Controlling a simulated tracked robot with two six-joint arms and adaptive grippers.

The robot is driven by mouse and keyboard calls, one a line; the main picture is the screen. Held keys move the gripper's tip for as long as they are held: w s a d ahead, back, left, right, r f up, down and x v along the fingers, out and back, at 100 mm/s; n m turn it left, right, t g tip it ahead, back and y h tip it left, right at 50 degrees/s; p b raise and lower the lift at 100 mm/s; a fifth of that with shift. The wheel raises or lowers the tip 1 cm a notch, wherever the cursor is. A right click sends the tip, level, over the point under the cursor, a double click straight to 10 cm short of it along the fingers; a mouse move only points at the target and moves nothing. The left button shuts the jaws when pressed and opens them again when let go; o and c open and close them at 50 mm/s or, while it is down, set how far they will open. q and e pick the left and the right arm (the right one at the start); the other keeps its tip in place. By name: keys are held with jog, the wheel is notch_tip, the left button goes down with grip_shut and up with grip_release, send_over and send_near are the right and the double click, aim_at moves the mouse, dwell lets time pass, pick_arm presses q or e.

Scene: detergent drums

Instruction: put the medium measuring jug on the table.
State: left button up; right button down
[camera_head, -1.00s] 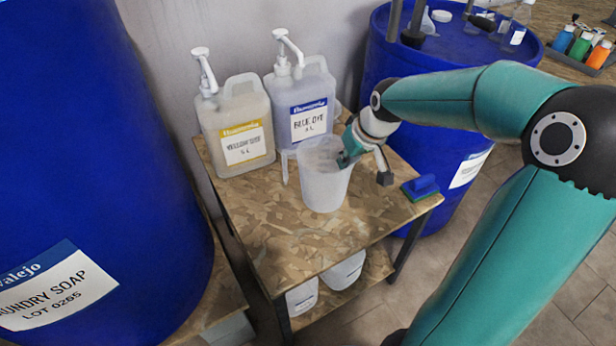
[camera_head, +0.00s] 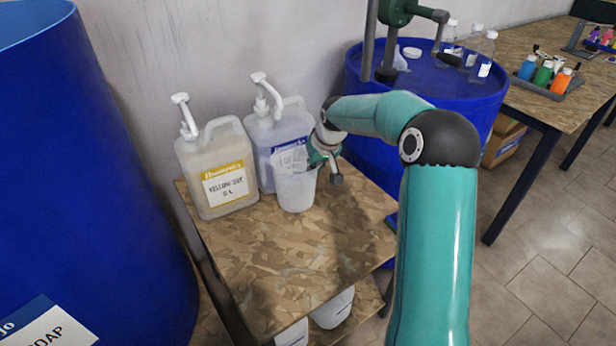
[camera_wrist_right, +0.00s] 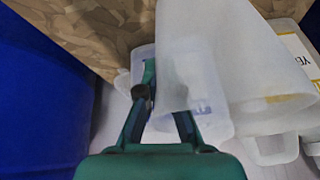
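A translucent white jug (camera_head: 296,193) is upright over the front part of the small chipboard stand (camera_head: 285,255), in front of the blue dye bottle (camera_head: 272,135). I cannot tell whether its base touches the board. My right gripper (camera_head: 318,158) is at the jug's right side. In the right wrist view the gripper's fingers (camera_wrist_right: 160,100) are at the edge of the jug (camera_wrist_right: 235,60) and look closed on its handle side, which is partly hidden. A chipboard table (camera_head: 530,85) stands at the far right. My left gripper is out of view.
A yellow dye bottle (camera_head: 222,185) stands left of the jug. White containers (camera_head: 333,308) sit on the stand's lower shelf. Blue drums stand left (camera_head: 90,170) and behind right (camera_head: 440,90). A tray of small bottles (camera_head: 545,88) is on the far table. Tiled floor (camera_head: 540,270) is open at right.

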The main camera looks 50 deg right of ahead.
aim_at(307, 159)
jog(key=w, duration=0.3)
jog(key=shift+w+d, duration=0.15)
jog(key=shift+d, duration=0.2)
jog(key=shift+f, duration=0.75)
notch_tip(307, 159, down, 6)
jog(key=shift+r, duration=0.25)
jog(key=shift+f, duration=0.15)
jog(key=c, duration=1.3)
grip_release()
